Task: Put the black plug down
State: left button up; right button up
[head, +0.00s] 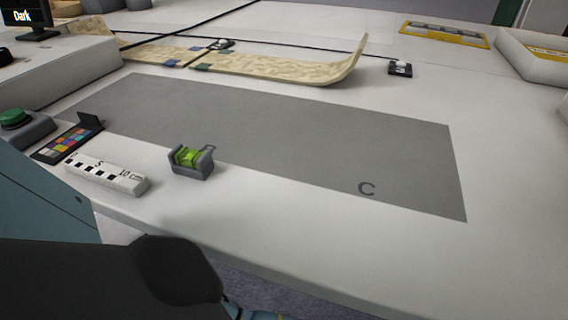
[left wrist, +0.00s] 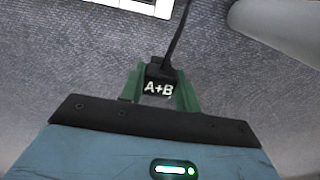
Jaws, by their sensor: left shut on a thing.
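In the left wrist view my left gripper (left wrist: 160,80) has green fingers shut on the black plug (left wrist: 159,89). The plug carries a white "A+B" label, and a black cable runs up from it. Grey carpet-like floor shows behind the plug. The head view does not clearly show the plug or the left fingertips. The white table (head: 330,240) has a grey mat (head: 300,130) marked "C" near its right front corner. My right gripper is in neither view.
A curved wooden strip (head: 285,68) lies behind the mat. The mat and the right front tabletop are clear.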

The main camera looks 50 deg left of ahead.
pick_arm(q)
jog(key=a+b, duration=0.1)
jog(key=a, duration=0.3)
jog(key=a+f+b, duration=0.1)
jog(key=a, duration=0.9)
jog(key=shift+w+a+f+b, duration=0.2)
jog(key=shift+w+b, duration=0.15)
jog(key=shift+b, duration=0.05)
jog(key=shift+a, duration=0.1)
jog(key=shift+a, duration=0.3)
jog(key=shift+a+f+b, duration=0.25)
jog(key=shift+a+b, duration=0.1)
notch_tip(320, 180, down, 3)
jog(key=shift+d+f+b, duration=0.1)
jog(key=shift+b, duration=1)
